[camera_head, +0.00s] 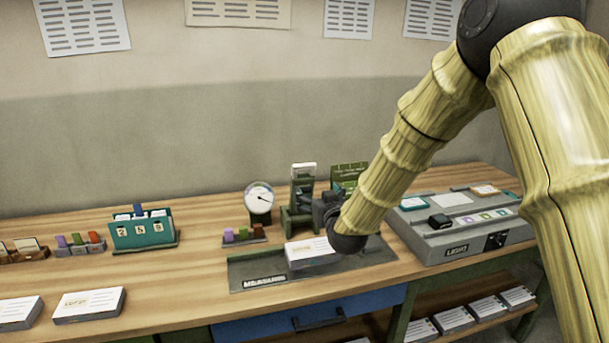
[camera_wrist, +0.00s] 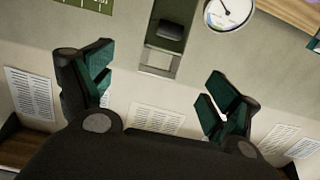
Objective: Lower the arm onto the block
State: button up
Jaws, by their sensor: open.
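A white paper block (camera_head: 308,253) with printed lines lies on the dark measuring plate (camera_head: 250,272) on the bench. Behind it stands a green upright device (camera_head: 300,190) with a pale top, which seems to carry the arm; the arm's exact position is hard to tell. My gripper (camera_head: 326,207) is just right of this device, partly hidden by my own arm. In the wrist view, my gripper (camera_wrist: 160,80) has its green fingers spread wide and empty. The upright device (camera_wrist: 165,38) shows beyond and between them. The block is not visible there.
A round dial (camera_head: 260,198) stands left of the device, and a green board (camera_head: 349,172) is behind my gripper. A grey light box (camera_head: 458,240) stands at right. Colored tabs (camera_head: 243,236) and a teal card holder (camera_head: 142,230) are left. Bench space at front left is partly clear.

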aim_at(305, 167)
jog(key=shift+t, duration=0.4)
jog(key=w+a+r, duration=0.1)
jog(key=w, duration=0.3)
jog(key=w+a+r+p, duration=0.1)
jog(key=w, duration=0.2)
jog(key=w+a+r+p, duration=0.1)
jog(key=w, duration=0.3)
jog(key=shift+w+a+r, duration=0.3)
jog(key=shift+a+r, duration=0.05)
